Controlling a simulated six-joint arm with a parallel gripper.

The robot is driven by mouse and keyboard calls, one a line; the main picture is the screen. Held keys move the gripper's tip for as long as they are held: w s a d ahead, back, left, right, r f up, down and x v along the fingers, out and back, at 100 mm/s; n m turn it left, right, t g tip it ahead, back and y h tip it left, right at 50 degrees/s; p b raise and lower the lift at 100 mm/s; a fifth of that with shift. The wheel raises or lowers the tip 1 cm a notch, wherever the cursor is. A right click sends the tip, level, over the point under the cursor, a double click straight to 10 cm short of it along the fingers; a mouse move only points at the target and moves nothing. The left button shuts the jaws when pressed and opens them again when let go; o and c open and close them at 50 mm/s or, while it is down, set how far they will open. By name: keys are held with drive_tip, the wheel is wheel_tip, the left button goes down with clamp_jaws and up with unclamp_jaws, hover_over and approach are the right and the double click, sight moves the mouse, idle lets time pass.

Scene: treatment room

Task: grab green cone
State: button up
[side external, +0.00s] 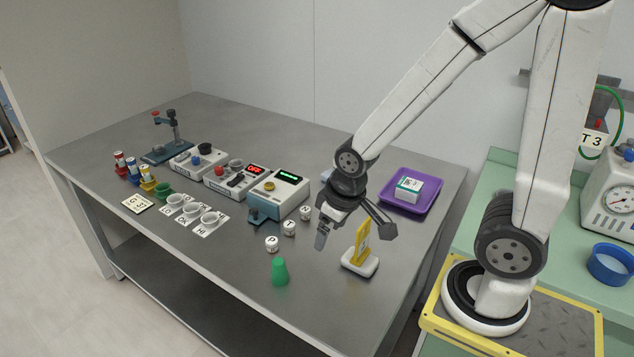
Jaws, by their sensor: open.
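A green cone (279,272) stands upright near the front edge of the grey metal table. Its flat, narrower top faces up. My gripper (352,238) is open, with its fingers spread wide, above the table to the right of and behind the cone. The gripper is apart from the cone, and nothing shows between its fingers.
A yellow sign on a white base (360,259) stands close under my gripper, right of the cone. White lettered pieces (272,244) sit just behind the cone. A purple tray (427,194) holds a box. Instruments (278,192) line the back left. The table front right is clear.

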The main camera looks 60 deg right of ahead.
idle(0.3)
drive_tip(key=m+y, duration=1.3)
drive_tip(key=m, duration=0.8)
approach(274, 270)
drive_tip(key=a, duration=0.1)
drive_tip(key=a+f, duration=0.1)
drive_tip(key=shift+s+a+t, duration=0.25)
drive_tip(key=shift+a+t, duration=0.1)
drive_tip(key=shift+t, duration=0.05)
drive_tip(key=shift+w+d+f+m+t, duration=0.2)
drive_tip(key=shift+w+d+m+t, duration=0.1)
drive_tip(key=shift+w+t, duration=0.1)
drive_tip(key=shift+x, duration=3.9)
drive_tip(key=shift+s+f, duration=0.1)
clamp_jaws()
